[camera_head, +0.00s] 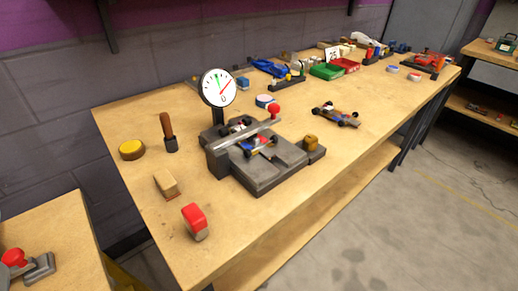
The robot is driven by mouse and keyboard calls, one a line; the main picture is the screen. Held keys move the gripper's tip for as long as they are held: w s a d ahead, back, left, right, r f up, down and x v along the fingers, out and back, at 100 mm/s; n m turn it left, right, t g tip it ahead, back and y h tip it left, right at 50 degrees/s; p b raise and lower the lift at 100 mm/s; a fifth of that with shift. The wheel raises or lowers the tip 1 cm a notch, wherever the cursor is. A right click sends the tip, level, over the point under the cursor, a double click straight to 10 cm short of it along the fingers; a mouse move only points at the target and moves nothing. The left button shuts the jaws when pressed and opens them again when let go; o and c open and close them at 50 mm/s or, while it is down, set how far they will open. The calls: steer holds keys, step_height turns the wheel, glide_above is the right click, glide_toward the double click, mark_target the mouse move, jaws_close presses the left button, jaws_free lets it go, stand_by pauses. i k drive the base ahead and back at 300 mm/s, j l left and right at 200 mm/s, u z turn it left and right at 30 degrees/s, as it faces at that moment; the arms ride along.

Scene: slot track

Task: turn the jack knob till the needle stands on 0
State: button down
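A round dial gauge (217,88) with a white face and black rim stands on a post at the back of a grey fixture (262,177) on the workbench. A small dark figure, perhaps a 0, is near the bottom of the face. A brass-coloured knob (311,142) sits at the fixture's right front corner; it looks like the jack knob. A small car (252,142) lies on the fixture under a grey bar with a red ball (274,107). My gripper is not in view.
Left of the fixture are a yellow-topped round tin (131,149), a brown-handled tool (168,132), a wooden block (166,185) and a red-topped block (195,221). Another car (336,115) lies to the right. The bench's front edge is clear.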

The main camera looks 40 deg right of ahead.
mark_target(310, 141)
steer(key=k+l+z, duration=0.1)
steer(key=k+z, duration=0.15)
steer(key=z, duration=0.2)
steer(key=k+l+z, duration=0.2)
steer(key=z, duration=0.3)
